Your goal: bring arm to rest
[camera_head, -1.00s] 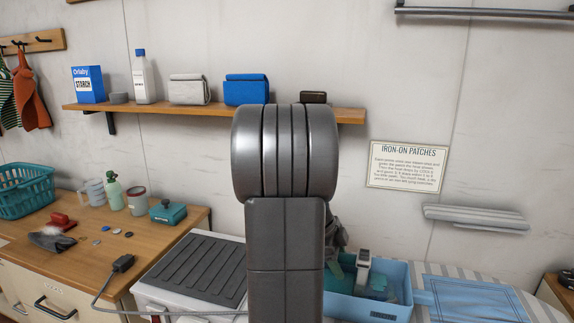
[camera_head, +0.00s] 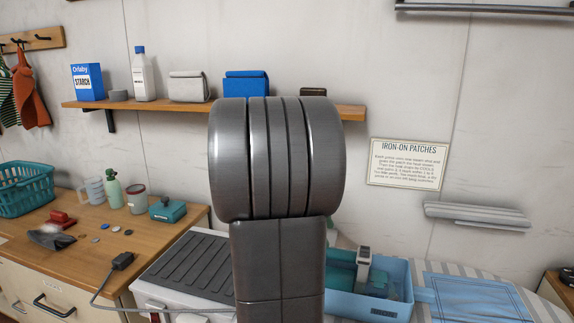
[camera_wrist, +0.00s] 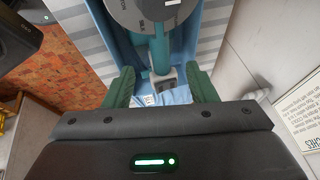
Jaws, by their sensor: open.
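My arm stands in the middle of the head view, its grey links covering the area behind them. My gripper is hidden there but shows in the wrist view (camera_wrist: 162,84). Its two green fingers are spread apart with nothing held between them. Past the fingertips, the wrist view shows a teal item with a grey end (camera_wrist: 160,52) and a round grey dial-like part above it.
A wall shelf (camera_head: 188,105) with boxes and a bottle runs behind my arm. A wooden counter (camera_head: 85,258) at left holds a basket (camera_head: 25,195), bottle, cups and small items. A ridged dark panel (camera_head: 185,265) lies left of my arm. A striped board with blue cloth (camera_head: 475,298) lies right.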

